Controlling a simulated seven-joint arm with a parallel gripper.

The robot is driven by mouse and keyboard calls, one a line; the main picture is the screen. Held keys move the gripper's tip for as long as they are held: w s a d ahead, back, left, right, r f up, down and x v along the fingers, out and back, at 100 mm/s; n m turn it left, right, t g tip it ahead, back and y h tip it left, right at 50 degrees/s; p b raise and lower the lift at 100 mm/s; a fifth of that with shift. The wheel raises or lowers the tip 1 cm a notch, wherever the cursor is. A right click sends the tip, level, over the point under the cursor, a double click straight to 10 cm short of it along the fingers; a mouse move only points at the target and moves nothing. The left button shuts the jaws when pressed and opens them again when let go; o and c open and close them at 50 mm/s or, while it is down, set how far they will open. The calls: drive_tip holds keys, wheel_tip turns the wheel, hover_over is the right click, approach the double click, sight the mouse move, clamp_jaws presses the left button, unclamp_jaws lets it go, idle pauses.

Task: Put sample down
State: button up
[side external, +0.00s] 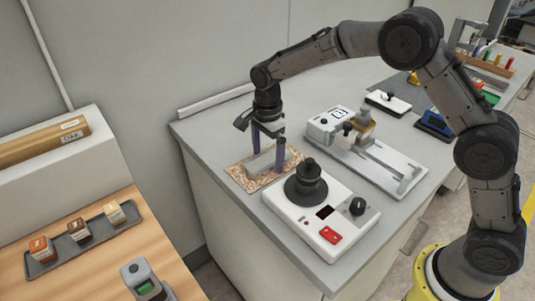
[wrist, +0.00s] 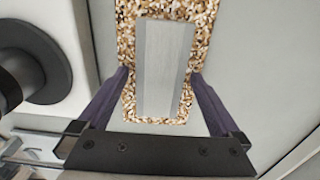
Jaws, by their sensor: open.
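The sample is a flat grey metal-like plate (wrist: 163,65). It lies on a speckled brown cork-like mat (wrist: 127,45) on the bench. In the side external view the plate (side external: 262,161) is partly hidden behind a finger, and the mat (side external: 240,178) shows around it. My gripper (wrist: 160,78) is open, with its two purple fingers on either side of the plate and gaps between them and its edges. In the side external view my gripper (side external: 268,150) points down over the mat.
A white machine with a black knob and red switch (side external: 330,234) stands close beside the mat. A coater with a flat bed (side external: 400,170) is behind it. A wall (side external: 215,60) runs along the bench's left side. A tray (side external: 75,245) of small blocks sits on a wooden counter.

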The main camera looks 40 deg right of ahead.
sight(268, 159)
wheel_tip(268, 159, up, 12)
drive_tip(key=s+d+r+n+t, duration=0.1)
drive_tip(key=s+d+r+n, duration=0.25)
drive_tip(key=s+r, duration=0.25)
drive_tip(key=s+d+r+n+t, duration=0.25)
drive_tip(key=s+n, duration=0.25)
drive_tip(key=s, duration=0.5)
drive_tip(key=s+d+f+n+t, duration=0.1)
drive_tip(key=s+n, duration=0.3)
drive_tip(key=s, duration=0.4)
drive_tip(key=s+d+f+n+t, duration=0.1)
drive_tip(key=s+f+n, duration=0.3)
drive_tip(key=s, duration=0.4)
drive_tip(key=shift+s+d+n, duration=0.3)
drive_tip(key=shift+d+n, duration=0.45)
